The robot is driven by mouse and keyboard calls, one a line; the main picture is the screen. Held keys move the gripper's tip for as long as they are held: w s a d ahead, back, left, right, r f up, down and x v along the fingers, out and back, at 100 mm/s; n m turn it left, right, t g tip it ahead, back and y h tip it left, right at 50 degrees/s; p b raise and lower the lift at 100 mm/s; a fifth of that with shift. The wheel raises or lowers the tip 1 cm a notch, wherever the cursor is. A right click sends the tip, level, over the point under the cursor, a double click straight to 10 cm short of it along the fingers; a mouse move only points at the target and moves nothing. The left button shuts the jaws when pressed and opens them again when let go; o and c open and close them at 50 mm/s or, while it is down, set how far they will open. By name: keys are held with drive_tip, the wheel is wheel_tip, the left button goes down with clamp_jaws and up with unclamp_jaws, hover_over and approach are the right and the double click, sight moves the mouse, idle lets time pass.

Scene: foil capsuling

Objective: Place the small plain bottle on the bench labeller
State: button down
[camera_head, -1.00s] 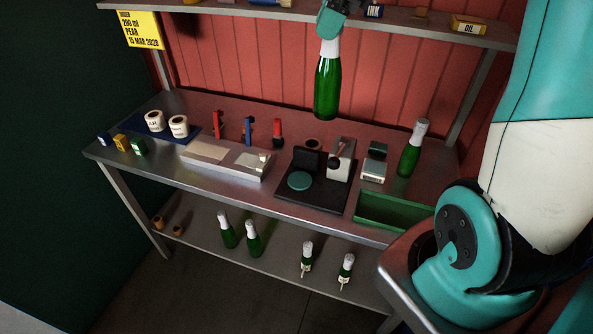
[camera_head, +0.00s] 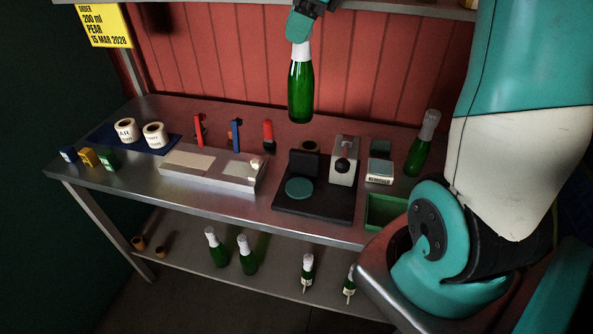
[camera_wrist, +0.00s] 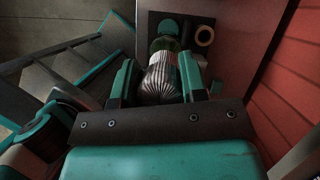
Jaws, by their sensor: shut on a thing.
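The small plain bottle (camera_head: 301,90) is green with a white foil top and no label. My gripper (camera_head: 302,30) is shut on its foil top and holds it upright, well above the bench. The bench labeller (camera_head: 325,205) seems to be the black base with a round teal pad (camera_head: 299,188) and a white unit (camera_head: 344,160). The bottle hangs above it in the picture, apart from it. In the wrist view my gripper (camera_wrist: 162,82) has its fingers on either side of the pleated foil (camera_wrist: 162,72); the bottle's lower part is mostly hidden.
A green bottle (camera_head: 422,145) stands at the bench's right, near a small box-like device (camera_head: 380,168) and a green tray (camera_head: 385,212). A long grey fixture (camera_head: 215,167) and label rolls (camera_head: 154,134) lie left. Several bottles (camera_head: 247,255) stand on the lower shelf.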

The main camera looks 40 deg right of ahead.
sight(297, 46)
wheel_tip(297, 46, down, 3)
drive_tip(key=shift+b, duration=0.8)
wheel_tip(297, 46, down, 19)
drive_tip(key=shift+f+p, duration=0.2)
drive_tip(key=shift+p, duration=0.25)
drive_tip(key=shift+f, duration=0.2)
drive_tip(key=c, duration=0.7)
unclamp_jaws()
drive_tip(key=shift+o, duration=0.2)
drive_tip(key=shift+r, duration=0.15)
